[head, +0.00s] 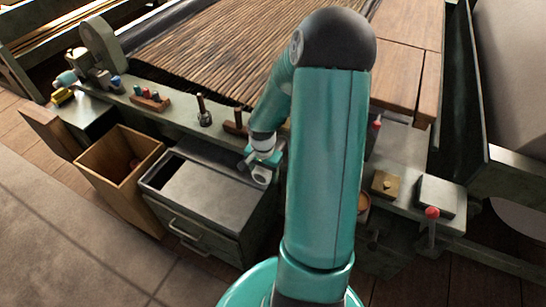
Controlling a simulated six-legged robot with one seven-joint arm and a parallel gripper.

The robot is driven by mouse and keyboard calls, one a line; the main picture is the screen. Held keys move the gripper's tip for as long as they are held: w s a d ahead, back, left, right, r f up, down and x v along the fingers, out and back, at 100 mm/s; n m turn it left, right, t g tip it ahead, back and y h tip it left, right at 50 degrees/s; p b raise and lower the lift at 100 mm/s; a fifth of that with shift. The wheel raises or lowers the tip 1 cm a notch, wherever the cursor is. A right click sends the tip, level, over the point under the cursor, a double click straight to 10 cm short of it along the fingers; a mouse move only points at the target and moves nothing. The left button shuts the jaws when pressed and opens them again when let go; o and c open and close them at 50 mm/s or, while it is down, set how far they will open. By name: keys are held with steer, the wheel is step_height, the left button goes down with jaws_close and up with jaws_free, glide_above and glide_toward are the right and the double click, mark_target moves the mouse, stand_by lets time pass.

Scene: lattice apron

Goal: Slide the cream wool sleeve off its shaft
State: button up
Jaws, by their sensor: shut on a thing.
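My gripper (258,163) is small in the head view, low over the right end of the grey metal cabinet top. It is shut on a pale, short cylinder, which looks like the cream wool sleeve (261,176). Its round end faces the camera. A thin dark upright shaft (202,106) stands bare on a small round base on the green ledge, left of my gripper. I cannot tell whether a shaft passes through the sleeve, as the fingers and my arm hide part of that spot.
The grey cabinet (215,195) has an open slot at its left. An open wooden bin (118,160) stands left of it. A wooden rack with small coloured pieces (150,100) and a brown block (236,125) sit on the ledge. A red-knobbed lever (432,213) is at right.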

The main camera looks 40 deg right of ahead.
steer(key=s+a, duration=0.2)
steer(key=a, duration=0.4)
stand_by(1.2)
steer(key=shift+s+a+r, duration=0.25)
steer(key=shift+a+r, duration=0.25)
steer(key=shift+a, duration=0.1)
steer(key=shift+s+a+r, duration=0.25)
steer(key=shift+a+r, duration=0.25)
steer(key=shift+a, duration=0.15)
steer(key=shift+s+a+r, duration=0.25)
steer(key=shift+a+r, duration=0.25)
steer(key=shift+a, duration=0.1)
